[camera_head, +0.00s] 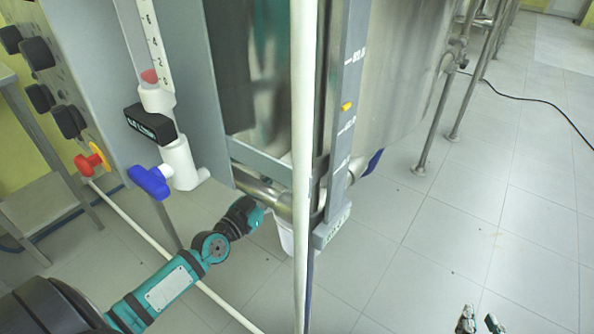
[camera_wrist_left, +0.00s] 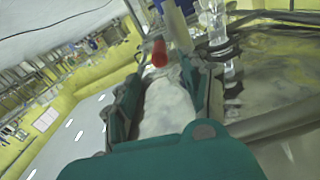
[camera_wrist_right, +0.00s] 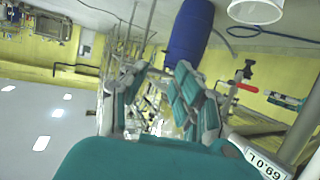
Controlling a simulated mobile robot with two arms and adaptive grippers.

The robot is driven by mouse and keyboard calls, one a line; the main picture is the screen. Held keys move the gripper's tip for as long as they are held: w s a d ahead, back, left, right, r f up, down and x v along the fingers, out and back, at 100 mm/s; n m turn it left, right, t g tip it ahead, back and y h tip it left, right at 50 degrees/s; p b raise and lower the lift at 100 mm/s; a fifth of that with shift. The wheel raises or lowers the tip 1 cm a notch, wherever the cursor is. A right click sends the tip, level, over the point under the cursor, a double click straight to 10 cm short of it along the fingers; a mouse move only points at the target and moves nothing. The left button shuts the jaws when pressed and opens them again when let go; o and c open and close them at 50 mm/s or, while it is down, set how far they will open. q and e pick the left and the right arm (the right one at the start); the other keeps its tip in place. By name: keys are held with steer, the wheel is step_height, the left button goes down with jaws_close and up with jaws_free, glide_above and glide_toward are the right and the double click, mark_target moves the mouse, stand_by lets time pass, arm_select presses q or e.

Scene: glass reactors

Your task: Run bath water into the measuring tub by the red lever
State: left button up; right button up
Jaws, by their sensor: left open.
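My left arm reaches behind the white pole in the head view. In the left wrist view my left gripper (camera_wrist_left: 168,82) is open, its fingers on either side of a pale, whitish thing (camera_wrist_left: 168,108); contact is unclear. A red piece (camera_wrist_left: 159,53) shows just beyond the fingertips. A white tub (camera_head: 285,235), partly hidden by the pole, hangs low under the steel vessel in the head view. My right gripper (camera_head: 480,322) is open and empty at the bottom right. A red lever (camera_wrist_right: 240,83) shows in the right wrist view, beyond that gripper.
A panel with dark knobs and a red-and-yellow knob (camera_head: 92,160) stands at the left. A blue valve handle (camera_head: 149,181) sits beside the white pipe. The white pole (camera_head: 303,150) crosses mid-view. Tiled floor at right is mostly open, with a black cable (camera_head: 535,100).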

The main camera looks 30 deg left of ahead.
mark_target(294, 172)
arm_select(q)
steer(key=w, duration=0.5)
steer(key=w+d, duration=0.1)
steer(key=w, duration=0.2)
steer(key=shift+b, duration=0.3)
steer(key=shift+w+d, duration=0.15)
steer(key=shift+w, duration=0.45)
arm_select(e)
steer(key=shift+w+a+r+t+y, duration=0.2)
steer(key=shift+w+r+t, duration=0.1)
steer(key=shift+r+t, duration=0.4)
steer(key=shift+w+a+r+t+y, duration=0.1)
steer(key=shift+w+a+r+t, duration=0.2)
steer(key=shift+r, duration=0.55)
steer(key=shift+d, duration=0.1)
arm_select(q)
jaws_close()
